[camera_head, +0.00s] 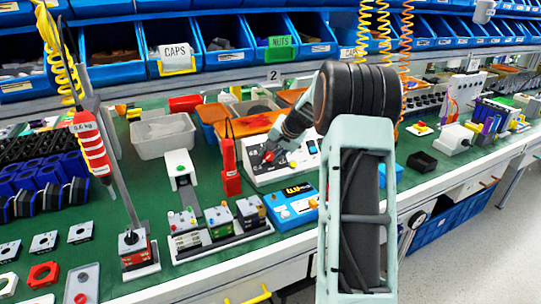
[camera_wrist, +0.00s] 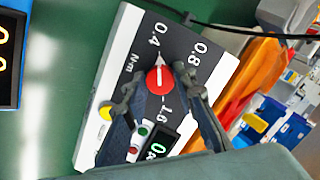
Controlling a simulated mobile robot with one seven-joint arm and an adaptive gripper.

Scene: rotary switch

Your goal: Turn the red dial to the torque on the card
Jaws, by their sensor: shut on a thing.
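The red dial (camera_wrist: 159,80) sits on a dark panel of a white box (camera_wrist: 104,75) in the wrist view. Its white pointer aims near the 0.4 mark, on the side towards 0.8. Marks 0.4, 0.8, 1.6 and N·m are legible. My gripper (camera_wrist: 156,78) is shut on the dial, one finger on each side. In the head view the dial (camera_head: 268,157) shows small at my gripper (camera_head: 271,151), partly hidden by it. The small display (camera_wrist: 158,148) is partly covered by a finger. I cannot identify the task's card for certain.
A red tool (camera_head: 230,165) stands left of the dial box, and a blue device (camera_head: 295,207) is in front. Orange and clear bins (camera_head: 162,135) stand behind. A hanging red screwdriver (camera_head: 92,150) bears a 0.6 label. A small black tray (camera_head: 422,162) lies to the right.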

